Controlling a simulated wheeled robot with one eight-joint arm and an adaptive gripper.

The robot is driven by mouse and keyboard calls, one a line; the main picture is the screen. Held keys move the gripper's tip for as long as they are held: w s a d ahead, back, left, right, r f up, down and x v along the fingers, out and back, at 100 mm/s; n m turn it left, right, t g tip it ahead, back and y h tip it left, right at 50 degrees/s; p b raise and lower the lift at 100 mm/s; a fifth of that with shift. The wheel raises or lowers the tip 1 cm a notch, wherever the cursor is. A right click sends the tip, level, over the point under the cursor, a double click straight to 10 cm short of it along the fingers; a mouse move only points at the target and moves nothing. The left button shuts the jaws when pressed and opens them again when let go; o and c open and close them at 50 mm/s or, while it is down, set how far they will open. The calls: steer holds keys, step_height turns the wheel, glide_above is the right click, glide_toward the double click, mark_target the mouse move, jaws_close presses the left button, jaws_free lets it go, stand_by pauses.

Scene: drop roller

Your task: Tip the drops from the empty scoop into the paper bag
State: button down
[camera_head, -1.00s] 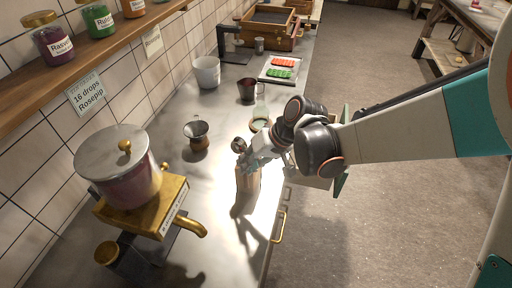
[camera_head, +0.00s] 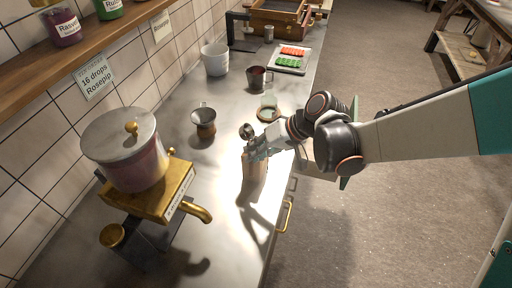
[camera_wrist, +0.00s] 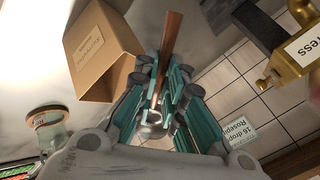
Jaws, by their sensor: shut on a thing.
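The paper bag (camera_head: 254,184) stands upright on the metal counter, below and partly behind my gripper. It also shows in the wrist view (camera_wrist: 92,62), its opening facing toward the fingers. My gripper (camera_head: 257,152) is just above the bag's top. In the wrist view its teal fingers (camera_wrist: 166,82) are shut on the scoop (camera_wrist: 170,42), whose long brown handle runs between them. A small round metal part (camera_head: 247,131) shows at the gripper in the head view, probably the scoop's bowl. I cannot see any drops in it or inside the bag.
A lidded pot (camera_head: 130,158) on a brass stand with a spout is at left. The counter's front edge is close on the right.

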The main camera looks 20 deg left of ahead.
steer(key=shift+d+f+g+y+b, duration=0.1)
steer(key=shift+f+g+y+b, duration=0.15)
steer(key=shift+y+b, duration=1.2)
steer(key=shift+d+f+g+y+b, duration=0.1)
steer(key=shift+g+y+b, duration=0.15)
steer(key=shift+y+b, duration=1.15)
stand_by(0.8)
steer(key=shift+a+f+g+y+b, duration=0.15)
steer(key=shift+y+b, duration=0.7)
steer(key=shift+b, duration=0.7)
steer(key=shift+d+f+g+y+b, duration=0.15)
steer(key=shift+y+b, duration=0.65)
steer(key=shift+b, duration=0.7)
steer(key=shift+a+r+y+b, duration=0.15)
steer(key=shift+r+y+b, duration=0.45)
steer(key=shift+b, duration=0.2)
steer(key=shift+f+h+p, duration=0.15)
steer(key=shift+h+p, duration=0.9)
steer(key=shift+p, duration=0.75)
steer(key=shift+f+h+p, duration=0.1)
steer(key=shift+h+p, duration=0.95)
steer(key=shift+p, duration=0.7)
